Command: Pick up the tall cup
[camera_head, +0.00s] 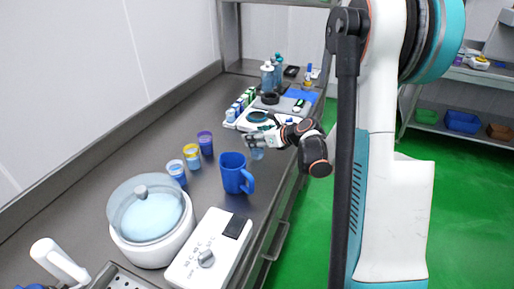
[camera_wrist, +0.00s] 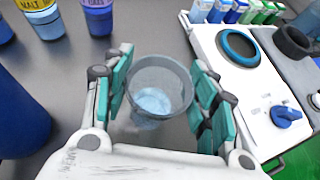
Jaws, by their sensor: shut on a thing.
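The tall cup (camera_wrist: 160,88) is a grey, see-through cup with a pale blue bottom. In the wrist view it stands between the green-padded fingers of my gripper (camera_wrist: 166,96), which is shut on it from both sides. In the head view my gripper (camera_head: 256,140) is over the counter beyond the blue jug, with the lower part of the cup (camera_head: 257,154) showing below the fingers. I cannot tell whether its base touches the counter.
A blue jug (camera_head: 234,174) stands nearer on the counter (camera_head: 150,140). Several labelled containers (camera_head: 191,156) stand left of my gripper. A white appliance with a glass lid (camera_head: 150,222) and a white dial box (camera_head: 208,248) are in front.

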